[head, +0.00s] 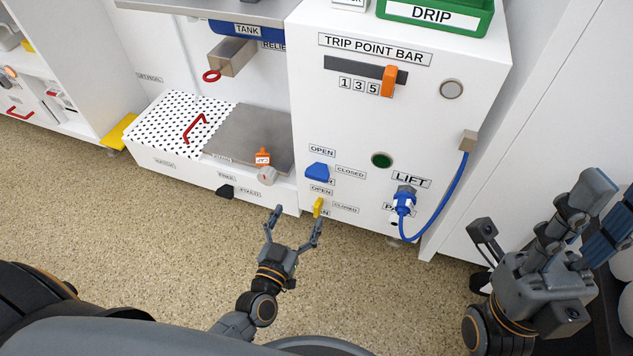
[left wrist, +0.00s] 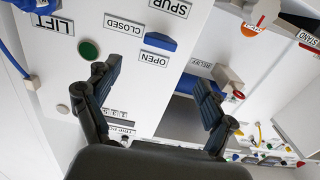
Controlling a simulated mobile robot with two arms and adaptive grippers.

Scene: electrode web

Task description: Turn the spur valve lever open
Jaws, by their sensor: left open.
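The spur valve lever is a blue handle (head: 317,171) low on the white cabinet front, with OPEN above it and CLOSED to its right. In the left wrist view, which is upside down, the blue lever (left wrist: 160,41) lies roughly horizontal between the SPUR and OPEN labels. My left gripper (head: 297,217) is open and empty, in front of and below the lever, apart from it. Its spread fingers (left wrist: 157,78) frame the panel in the wrist view. My right gripper (head: 602,205) is at the far right, partly cut off; its opening is unclear.
A yellow lever (head: 318,207) sits just below the blue one, close to my left gripper's right finger. A blue hose (head: 436,226) loops from the lift plug at the right. A green button (head: 381,160) and an orange slider (head: 389,80) are higher up. The speckled floor in front is clear.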

